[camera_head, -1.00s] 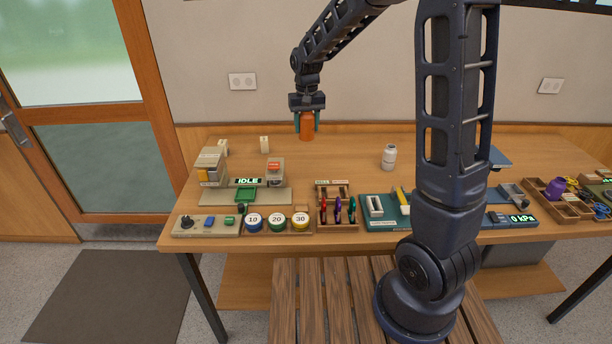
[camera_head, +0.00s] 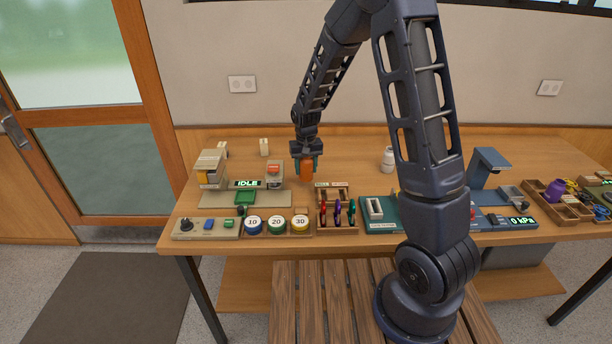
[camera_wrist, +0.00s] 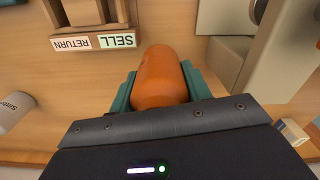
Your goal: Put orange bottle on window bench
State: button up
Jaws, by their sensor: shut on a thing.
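The orange bottle (camera_head: 306,171) is held in my gripper (camera_head: 306,162) above the bench with equipment, just right of the machine with the "IDLE" display. In the wrist view the orange bottle (camera_wrist: 160,78) sits between the teal fingers of my gripper (camera_wrist: 160,90), which are shut on it. A wooden slatted surface (camera_head: 312,300) lies in front of the workbench, below my arm; I cannot tell whether it is the window bench.
The workbench (camera_head: 350,150) carries a white bottle (camera_head: 388,158), a "SELL/RETURN" rack (camera_head: 338,208), round tins marked 10, 20 and 30 (camera_head: 277,224), and a crate (camera_head: 570,208) at right. A door (camera_head: 95,120) stands at left. The mat (camera_head: 115,298) is clear.

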aim_at(306, 175)
jog(key=shift+f, duration=1.8)
jog(key=shift+f, duration=0.1)
jog(key=o, duration=1.1)
